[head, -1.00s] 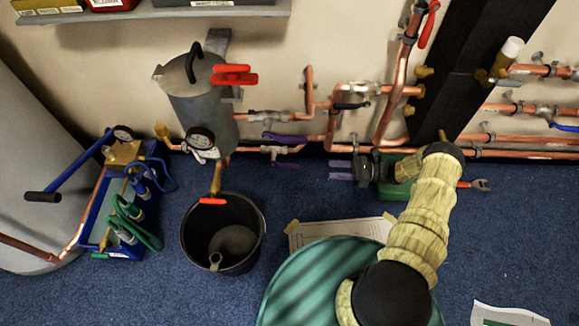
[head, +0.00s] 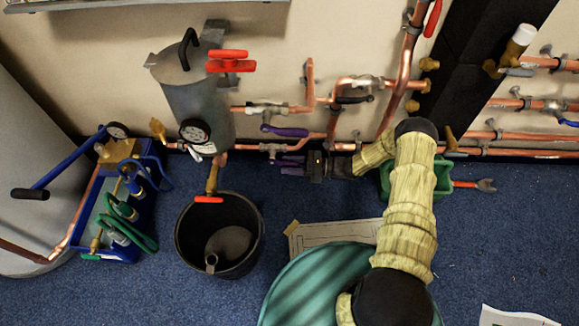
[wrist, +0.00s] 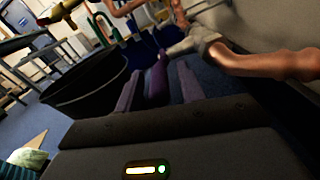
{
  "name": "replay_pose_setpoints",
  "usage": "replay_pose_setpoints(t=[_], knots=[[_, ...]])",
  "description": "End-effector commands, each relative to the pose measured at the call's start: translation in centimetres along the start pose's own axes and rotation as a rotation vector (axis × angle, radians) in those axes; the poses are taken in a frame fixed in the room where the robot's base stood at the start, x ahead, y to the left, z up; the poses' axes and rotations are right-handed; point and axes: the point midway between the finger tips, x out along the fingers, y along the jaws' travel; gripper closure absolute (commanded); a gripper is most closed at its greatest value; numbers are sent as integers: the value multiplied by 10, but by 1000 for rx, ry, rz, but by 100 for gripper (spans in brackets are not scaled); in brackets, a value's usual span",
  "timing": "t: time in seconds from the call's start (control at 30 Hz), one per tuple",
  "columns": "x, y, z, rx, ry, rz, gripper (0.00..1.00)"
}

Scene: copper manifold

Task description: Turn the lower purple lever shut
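The lower purple lever (wrist: 156,80) belongs to a silver valve (wrist: 195,40) on the lower copper pipe. In the wrist view it lies between the two purple fingers of my gripper (wrist: 160,68), with a gap on each side. The gripper is open and does not look closed on the lever. In the head view my gripper (head: 287,164) points left at the lower valve (head: 272,148), and its fingers partly hide and blend with the lever. The upper purple lever (head: 285,131) lies along the pipe above, apart from my gripper.
A black bucket (head: 185,245) stands on the blue carpet below the valves. A grey tank (head: 192,100) with a gauge (head: 195,131) and red handle (head: 230,61) is at left. A green box (head: 440,180) lies by my wrist. Copper pipes (head: 400,75) run close along the wall.

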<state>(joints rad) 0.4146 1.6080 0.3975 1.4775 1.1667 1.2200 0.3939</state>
Motion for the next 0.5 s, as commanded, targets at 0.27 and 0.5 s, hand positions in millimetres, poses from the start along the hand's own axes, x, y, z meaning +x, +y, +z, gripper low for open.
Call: replay_pose_setpoints(t=[0.27,0.5], knots=[[4,0,1,1,-1,-1,61],[4,0,0,0,0,-1,99]])
